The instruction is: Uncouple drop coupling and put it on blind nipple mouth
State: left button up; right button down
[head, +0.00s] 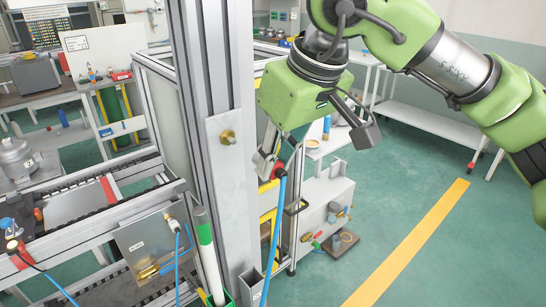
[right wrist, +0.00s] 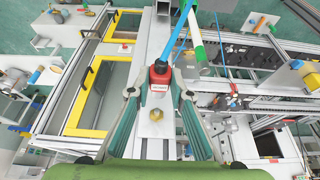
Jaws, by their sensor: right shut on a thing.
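The drop coupling, red and black with a white label (right wrist: 160,79), is held between the fingertips of my right gripper (right wrist: 160,88). In the head view its red part (head: 278,170) shows at the tip of my right gripper (head: 270,162), with a blue hose (head: 272,235) hanging down from it. The blind nipple (head: 228,137), a brass fitting, sticks out of a light plate on the upright post, left of the gripper. In the right wrist view the brass nipple (right wrist: 156,113) shows between the fingers, apart from the coupling in the picture. My left gripper is not in view.
The tall aluminium post (head: 212,60) stands directly left of my right gripper. A green-and-white tube (head: 207,255) stands at its foot. A conveyor bench (head: 90,220) is at left. Open green floor with a yellow stripe (head: 410,240) lies at right.

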aim_at(258, 154)
jog(key=shift+w+a+r, duration=0.1)
jog(key=shift+w+a, duration=0.05)
jog(key=w+a+p, duration=0.2)
jog(key=w, duration=0.1)
jog(key=shift+a+r+p, duration=0.1)
jog(key=shift+a+p, duration=0.1)
jog(key=shift+p, duration=0.1)
jog(key=shift+w+a+f+p, duration=0.2)
jog(key=shift+w+a+p, duration=0.2)
jog(key=shift+w, duration=0.3)
jog(key=shift+w+a+r, duration=0.1)
jog(key=shift+w+a, duration=0.1)
jog(key=shift+a, duration=0.05)
jog(key=shift+w+p, duration=0.1)
jog(key=shift+p, duration=0.2)
jog(key=shift+w+a+p, duration=0.6)
jog(key=shift+w+a, duration=0.05)
jog(key=shift+w, duration=0.2)
